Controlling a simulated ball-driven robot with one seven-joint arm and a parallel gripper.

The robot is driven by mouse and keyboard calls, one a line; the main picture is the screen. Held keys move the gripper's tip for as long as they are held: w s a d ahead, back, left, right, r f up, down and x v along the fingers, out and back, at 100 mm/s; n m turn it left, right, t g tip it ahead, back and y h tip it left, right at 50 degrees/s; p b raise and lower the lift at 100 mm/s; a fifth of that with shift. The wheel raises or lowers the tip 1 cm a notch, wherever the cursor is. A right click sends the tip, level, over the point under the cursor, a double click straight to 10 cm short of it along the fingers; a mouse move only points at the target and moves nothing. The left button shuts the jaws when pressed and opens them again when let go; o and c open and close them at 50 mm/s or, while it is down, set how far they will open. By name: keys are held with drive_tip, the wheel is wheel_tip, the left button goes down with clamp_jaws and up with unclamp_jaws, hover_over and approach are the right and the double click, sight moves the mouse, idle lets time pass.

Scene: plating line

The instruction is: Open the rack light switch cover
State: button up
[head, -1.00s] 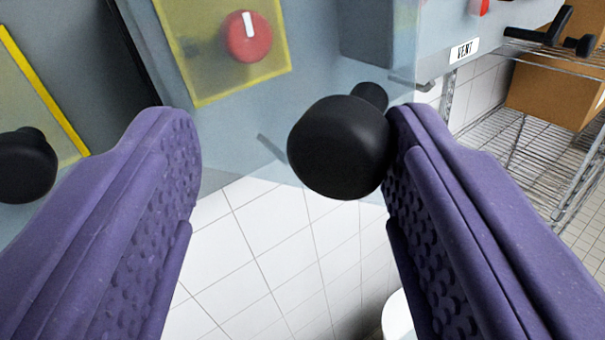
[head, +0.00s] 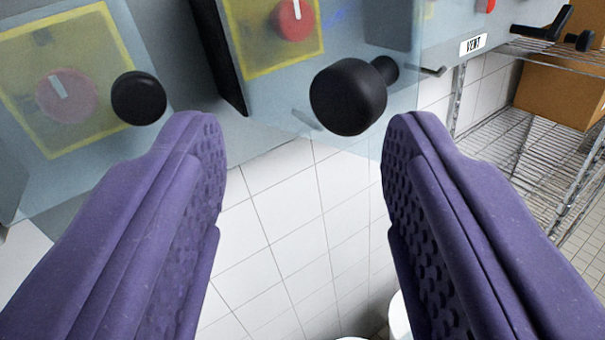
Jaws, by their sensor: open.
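My gripper (head: 304,128) is open, with its two purple ribbed fingers wide apart and nothing between them. A round black knob (head: 348,98) on a short stem stands out from a clear cover (head: 350,25) just above and beyond the fingertips, nearer the right one. Behind this cover is a red rotary switch (head: 293,20) with a white mark on a yellow-edged plate. The cover looks closed. To the left is a similar clear cover (head: 110,50) with a black knob (head: 138,98) and a red switch (head: 67,95). I see no label naming either as the rack light.
A box labelled VENT (head: 473,44) is at the upper right, with a black handle (head: 545,25) beyond it. A wire shelf (head: 510,145) holds a cardboard box (head: 558,88). White tiled wall (head: 290,230) shows below the boxes. A white round container (head: 399,315) is low down.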

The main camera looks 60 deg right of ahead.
drive_tip(key=shift+a+p, duration=0.55)
drive_tip(key=shift+a, duration=1.1)
drive_tip(key=v, duration=0.7)
drive_tip(key=shift+a, duration=0.35)
